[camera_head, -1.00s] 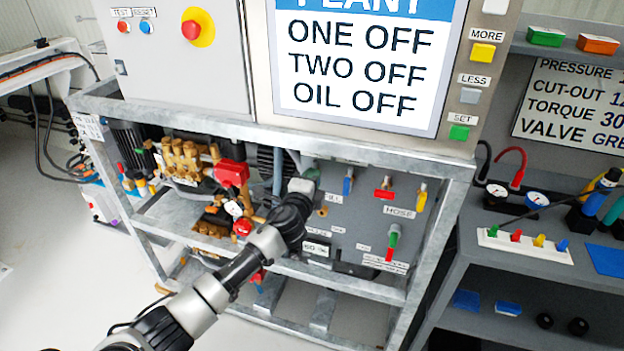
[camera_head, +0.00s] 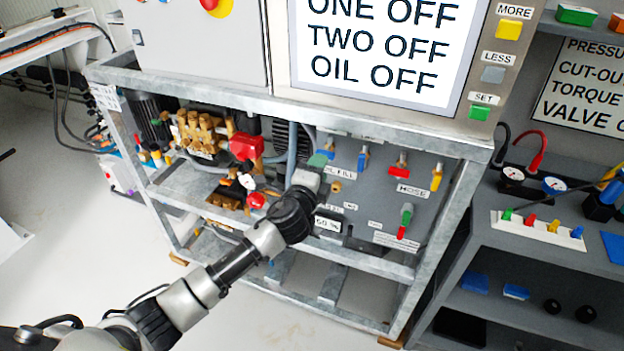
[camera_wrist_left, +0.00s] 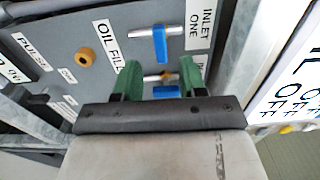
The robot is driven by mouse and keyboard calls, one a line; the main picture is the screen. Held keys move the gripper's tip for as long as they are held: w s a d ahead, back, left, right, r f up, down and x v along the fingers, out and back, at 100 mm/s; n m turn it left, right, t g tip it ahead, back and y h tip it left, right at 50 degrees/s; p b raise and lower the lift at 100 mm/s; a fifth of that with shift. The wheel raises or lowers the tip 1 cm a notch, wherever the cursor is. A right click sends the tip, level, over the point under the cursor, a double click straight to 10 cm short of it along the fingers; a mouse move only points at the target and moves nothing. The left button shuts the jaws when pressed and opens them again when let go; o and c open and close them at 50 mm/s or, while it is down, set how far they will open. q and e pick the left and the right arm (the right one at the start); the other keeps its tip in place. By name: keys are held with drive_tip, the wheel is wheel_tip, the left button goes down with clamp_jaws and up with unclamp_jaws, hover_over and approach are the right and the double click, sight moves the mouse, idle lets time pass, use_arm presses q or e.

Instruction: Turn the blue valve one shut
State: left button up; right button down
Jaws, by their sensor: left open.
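In the left wrist view a blue valve handle (camera_wrist_left: 160,45) sits on the grey panel beside the label INLET ONE (camera_wrist_left: 200,22). In the head view the two blue handles (camera_head: 333,144) and (camera_head: 362,158) sit near the panel's top. My left gripper (camera_head: 318,160) is at the panel, just below and left of the first handle. Its green fingers (camera_wrist_left: 160,78) are open and apart. The wrist view shows no clear contact. My right gripper is not in view.
To the right on the panel are a red handle (camera_head: 398,170), a yellow handle (camera_head: 436,178) and a green-and-red valve (camera_head: 405,220). A brass fitting (camera_wrist_left: 85,57) sits by the OIL FILL label. A galvanised frame (camera_head: 300,112) surrounds the panel. Red pump parts (camera_head: 245,148) stand left.

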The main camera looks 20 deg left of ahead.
use_arm(q)
drive_tip(key=s, duration=0.5)
drive_tip(key=shift+a, duration=0.1)
drive_tip(key=shift+w, duration=0.1)
drive_tip(key=s+a+f+n+g+y, duration=0.1)
drive_tip(key=s+a+f+n+g, duration=0.15)
drive_tip(key=f, duration=0.85)
drive_tip(key=s+a+f+n+g, duration=0.1)
drive_tip(key=s+f+n+g, duration=0.15)
drive_tip(key=f, duration=0.75)
drive_tip(key=s+a+f+n+g+p, duration=0.1)
drive_tip(key=s+f+n+g, duration=0.1)
drive_tip(key=s+f, duration=0.5)
drive_tip(key=s+a+f+n+g, duration=0.1)
drive_tip(key=s+f+g, duration=0.25)
drive_tip(key=f, duration=0.45)
drive_tip(key=s+f+n+g, duration=0.2)
drive_tip(key=s+f, duration=0.3)
drive_tip(key=s, duration=0.6)
drive_tip(key=s+d+f+n+g, duration=0.1)
drive_tip(key=s+f, duration=0.4)
drive_tip(key=s, duration=0.7)
drive_tip(key=s+f+n+g+p, duration=0.1)
drive_tip(key=s+f+n+g, duration=0.2)
drive_tip(key=s, duration=0.9)
wheel_tip(320, 180, down, 3)
drive_tip(key=shift+s+d+r+n, duration=0.2)
drive_tip(key=shift+d+n, duration=0.1)
drive_tip(key=shift+n, duration=0.8)
drive_tip(key=shift+g, duration=0.25)
